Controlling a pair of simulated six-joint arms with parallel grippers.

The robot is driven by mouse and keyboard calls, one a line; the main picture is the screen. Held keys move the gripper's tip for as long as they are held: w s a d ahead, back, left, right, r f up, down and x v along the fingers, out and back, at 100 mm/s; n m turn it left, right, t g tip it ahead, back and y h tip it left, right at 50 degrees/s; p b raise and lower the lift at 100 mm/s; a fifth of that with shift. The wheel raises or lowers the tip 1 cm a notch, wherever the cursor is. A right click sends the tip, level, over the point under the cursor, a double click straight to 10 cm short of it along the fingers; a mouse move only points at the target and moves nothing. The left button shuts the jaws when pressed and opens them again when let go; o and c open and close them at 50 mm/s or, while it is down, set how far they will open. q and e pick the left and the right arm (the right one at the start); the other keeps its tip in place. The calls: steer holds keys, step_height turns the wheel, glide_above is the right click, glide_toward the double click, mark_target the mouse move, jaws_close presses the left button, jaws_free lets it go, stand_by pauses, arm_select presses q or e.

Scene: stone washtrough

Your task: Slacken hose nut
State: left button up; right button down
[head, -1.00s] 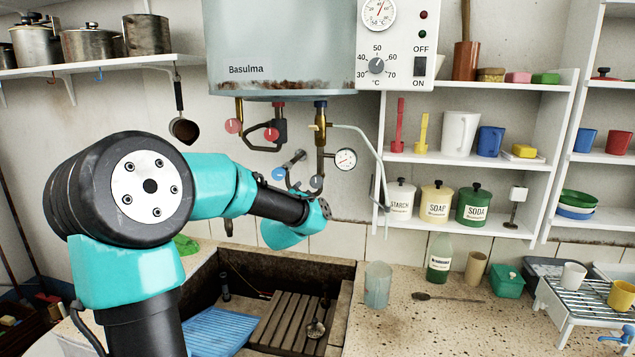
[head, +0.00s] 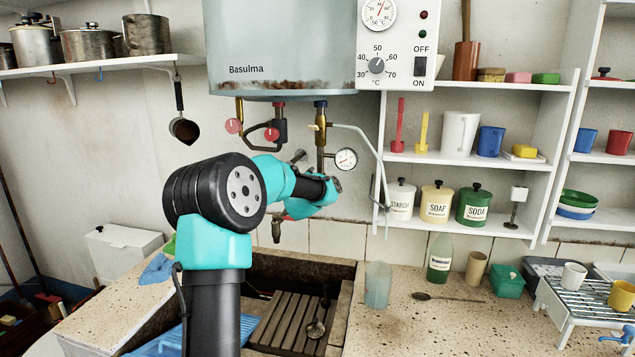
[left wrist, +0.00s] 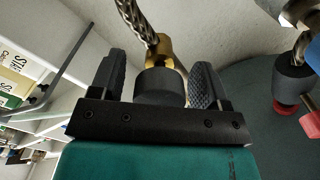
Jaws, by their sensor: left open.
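In the left wrist view my left gripper (left wrist: 158,72) is open, with one dark ridged finger on each side of a dark round collar (left wrist: 160,88). Just beyond the collar is a brass fitting (left wrist: 158,52), and a braided metal hose (left wrist: 137,18) runs from it to the top edge. I cannot tell which part is the hose nut, or whether either finger touches it. In the head view my left arm reaches under the boiler (head: 285,50), near its pipes and gauge (head: 345,159); the fingertips are hidden there. My right gripper is not seen.
A thin pale pipe (head: 375,145) hangs down right of the gauge. Shelves with jars (head: 437,202) stand further right. Below are the trough (head: 330,270) with a slatted rack (head: 285,320) and a speckled counter (head: 400,325) holding a clear cup (head: 377,285).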

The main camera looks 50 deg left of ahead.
arm_select(q)
steer(key=shift+w+a, duration=0.1)
steer(key=shift+w, duration=0.05)
steer(key=c, duration=0.9)
steer(key=shift+c, duration=0.2)
